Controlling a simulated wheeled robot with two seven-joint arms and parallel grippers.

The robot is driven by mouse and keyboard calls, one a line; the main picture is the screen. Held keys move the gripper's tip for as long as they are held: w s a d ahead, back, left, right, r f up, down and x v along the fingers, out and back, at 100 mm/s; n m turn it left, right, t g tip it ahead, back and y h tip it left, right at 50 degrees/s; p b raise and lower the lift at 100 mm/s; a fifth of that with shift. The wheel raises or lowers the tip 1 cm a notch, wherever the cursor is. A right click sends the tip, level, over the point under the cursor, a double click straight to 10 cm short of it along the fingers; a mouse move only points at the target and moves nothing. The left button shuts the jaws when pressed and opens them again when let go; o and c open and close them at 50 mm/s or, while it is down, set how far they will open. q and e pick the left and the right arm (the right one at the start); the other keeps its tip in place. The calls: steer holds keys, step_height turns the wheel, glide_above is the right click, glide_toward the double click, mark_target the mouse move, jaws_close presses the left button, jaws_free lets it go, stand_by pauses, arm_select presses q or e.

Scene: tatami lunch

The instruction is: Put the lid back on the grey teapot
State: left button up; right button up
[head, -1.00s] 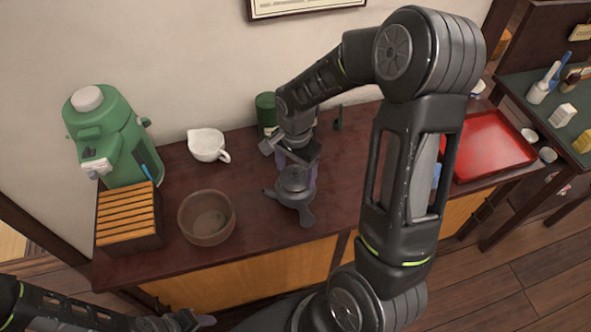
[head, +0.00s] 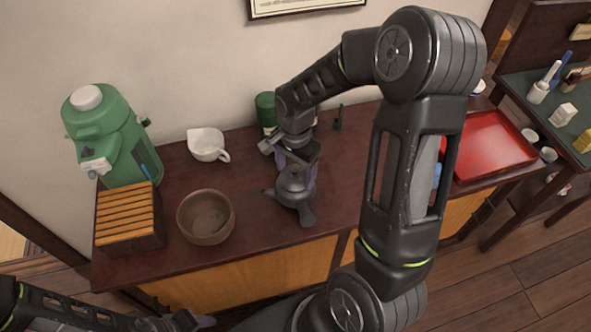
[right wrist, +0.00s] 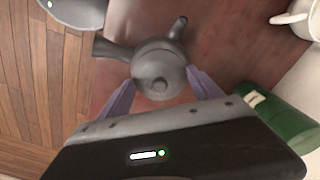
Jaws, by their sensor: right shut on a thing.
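The grey teapot (head: 293,193) stands upright on the dark red cabinet top, its handle toward the front; it also shows in the right wrist view (right wrist: 155,52). Its grey lid (right wrist: 160,84), round with a small knob, is over the pot's top. My right gripper (head: 297,166) is directly above the pot, with its purple fingers on either side of the lid, shut on it. I cannot tell if the lid is fully seated. My left gripper (head: 196,321) is low at the bottom edge, away from the pot; its jaws are unclear.
A brown bowl (head: 206,217), a slatted wooden box (head: 127,219) and a green dispenser (head: 108,140) stand left. A white spouted cup (head: 207,145) and green canister (head: 265,110) are behind. A red tray (head: 490,146) lies right. The cabinet's front edge is near the pot.

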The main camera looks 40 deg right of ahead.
steer(key=o, duration=1.4)
steer(key=shift+o, duration=0.2)
steer(key=shift+r+p, duration=2.45)
steer(key=shift+r, duration=1.1)
steer(key=shift+c, duration=0.2)
jaws_close()
